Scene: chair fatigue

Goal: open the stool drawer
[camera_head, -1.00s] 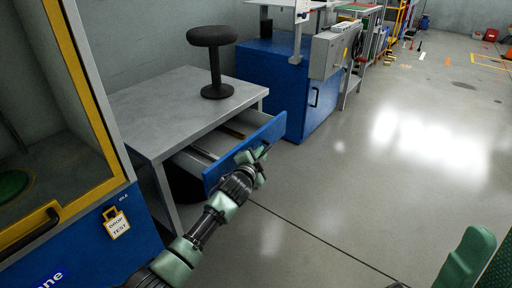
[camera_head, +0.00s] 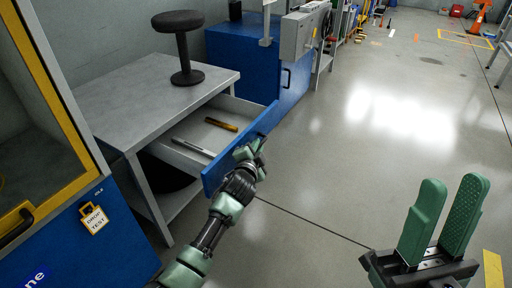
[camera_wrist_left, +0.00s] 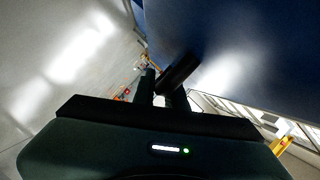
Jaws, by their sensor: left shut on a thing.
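The blue-fronted drawer (camera_head: 238,150) is pulled out from under the grey table (camera_head: 150,90), and its inside shows. A stool (camera_head: 184,50) with a dark round seat stands upright on that table. My left gripper (camera_head: 258,145) is at the outer face of the drawer front. In the left wrist view it is shut on a dark handle (camera_wrist_left: 178,75) in front of the blue panel (camera_wrist_left: 235,50). My right gripper (camera_head: 440,225) is open and empty above the floor at the lower right, its two green fingers apart.
Inside the drawer lie a yellow-brown item (camera_head: 221,124) and a grey metal item (camera_head: 193,147). A blue cabinet (camera_head: 262,55) stands behind the table. A yellow-framed machine (camera_head: 70,110) is at the left. The floor (camera_head: 350,150) to the right is clear.

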